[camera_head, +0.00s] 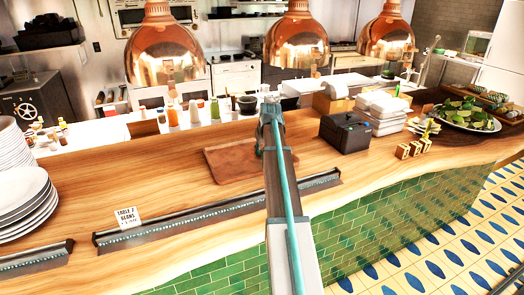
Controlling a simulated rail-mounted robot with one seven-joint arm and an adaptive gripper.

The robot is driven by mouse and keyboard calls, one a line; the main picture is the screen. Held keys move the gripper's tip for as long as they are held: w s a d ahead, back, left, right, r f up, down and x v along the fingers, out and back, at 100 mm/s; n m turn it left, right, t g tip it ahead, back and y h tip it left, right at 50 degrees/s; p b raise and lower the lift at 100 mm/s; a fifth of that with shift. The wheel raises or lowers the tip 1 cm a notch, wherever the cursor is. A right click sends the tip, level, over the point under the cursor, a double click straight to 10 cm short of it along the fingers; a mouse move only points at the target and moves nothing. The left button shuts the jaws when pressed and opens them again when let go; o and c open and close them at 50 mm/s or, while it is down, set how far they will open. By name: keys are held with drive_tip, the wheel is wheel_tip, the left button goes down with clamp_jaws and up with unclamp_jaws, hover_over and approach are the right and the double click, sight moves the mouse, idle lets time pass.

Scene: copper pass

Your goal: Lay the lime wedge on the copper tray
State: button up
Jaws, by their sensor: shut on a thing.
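My arm reaches out over the wooden counter, and my gripper (270,104) is at its far end, near the counter's back edge. It is seen from behind and small. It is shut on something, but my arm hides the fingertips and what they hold. I cannot make out a single lime wedge. A flat reddish-brown board or tray (226,166) lies on the counter just left of and nearer than my gripper, partly behind my arm. I cannot tell whether it is the copper tray.
Copper heat lamps (165,52) hang above the counter's back. A dark box (345,133), stacked white containers (383,105) and a plate of greens (462,114) stand right. White plates (22,200) are stacked left. A metal ticket rail (200,213) runs along the front.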

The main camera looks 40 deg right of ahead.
drive_tip(key=o, duration=0.8)
drive_tip(key=b+v, duration=0.2)
drive_tip(key=v, duration=1)
drive_tip(key=shift+r, duration=0.1)
